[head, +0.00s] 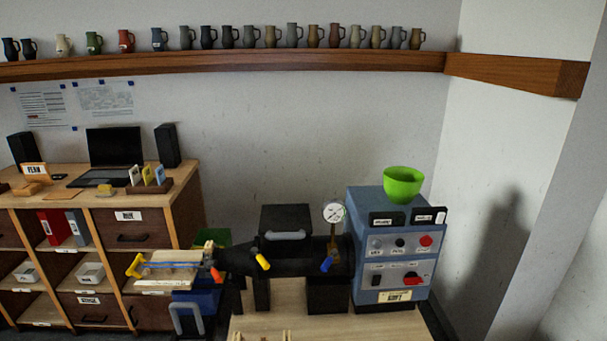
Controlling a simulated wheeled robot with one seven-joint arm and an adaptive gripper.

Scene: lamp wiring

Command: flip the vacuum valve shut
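A dark horizontal pipe-like body (300,249) stands over the workbench. A yellow-handled lever (262,262) slants down to the right at its left part. A blue-handled lever (327,264) slants down to the left near its right end, just below a round white gauge (334,212). A red-orange handle or tip (216,274) shows at the far left end. No readable label tells which one is the vacuum valve. I cannot tell from here whether any valve is open or shut. My gripper is not in view.
A blue control cabinet (366,222) with knobs and a green bowl (403,185) on top stands right of the pipe. A black box with a grey handle (285,222) is behind it. The pale bench top (330,327) is mostly clear in front. Shelves (185,195) stand left.

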